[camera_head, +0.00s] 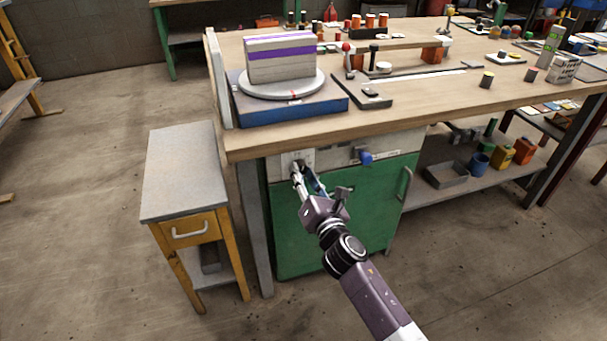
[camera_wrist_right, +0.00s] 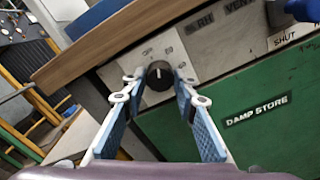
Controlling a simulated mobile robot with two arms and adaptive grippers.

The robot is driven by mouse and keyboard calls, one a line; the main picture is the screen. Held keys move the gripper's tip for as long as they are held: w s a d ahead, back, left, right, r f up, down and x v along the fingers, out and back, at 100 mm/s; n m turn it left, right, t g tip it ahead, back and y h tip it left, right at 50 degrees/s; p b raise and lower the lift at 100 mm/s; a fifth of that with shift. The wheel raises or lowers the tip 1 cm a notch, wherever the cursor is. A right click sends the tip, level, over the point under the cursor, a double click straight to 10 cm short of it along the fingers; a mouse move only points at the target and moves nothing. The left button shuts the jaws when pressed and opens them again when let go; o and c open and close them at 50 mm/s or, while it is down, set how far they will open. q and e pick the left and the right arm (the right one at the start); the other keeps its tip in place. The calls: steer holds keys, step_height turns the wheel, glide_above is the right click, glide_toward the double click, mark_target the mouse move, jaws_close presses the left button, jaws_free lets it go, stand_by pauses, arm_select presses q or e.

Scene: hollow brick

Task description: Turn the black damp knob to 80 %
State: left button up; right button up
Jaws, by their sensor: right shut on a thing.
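The black damp knob (camera_wrist_right: 159,76) sits on a light grey plate (camera_wrist_right: 190,45) with small printed marks around it, too small to read surely. A pale pointer line shows faintly on the knob; its exact setting is hard to tell. My right gripper (camera_head: 297,170) reaches the plate under the bench's front edge; in the wrist view, the right gripper (camera_wrist_right: 159,82) has one fingertip on each side of the knob and is shut on it. In the head view the fingers hide the knob. My left gripper is not in view.
A blue knob (camera_head: 366,157) is to the right on the same panel, above a green door (camera_head: 340,215) labelled "DAMP STORE". The wooden bench top (camera_head: 240,145) overhangs above. A small side table (camera_head: 182,160) with a yellow drawer stands left; the floor in front is clear.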

steer(key=m, duration=0.3)
steer(key=m+p, duration=0.1)
steer(key=m, duration=0.4)
steer(key=shift+m, duration=1.1)
steer(key=m+p, duration=0.1)
steer(key=m, duration=0.2)
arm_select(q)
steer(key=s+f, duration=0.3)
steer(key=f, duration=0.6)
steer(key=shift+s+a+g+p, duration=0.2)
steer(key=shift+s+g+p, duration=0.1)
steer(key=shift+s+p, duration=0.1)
arm_select(e)
steer(key=shift+f+m, duration=0.1)
steer(key=shift+m, duration=1.3)
steer(key=o, duration=1.1)
steer(key=shift+o, duration=0.2)
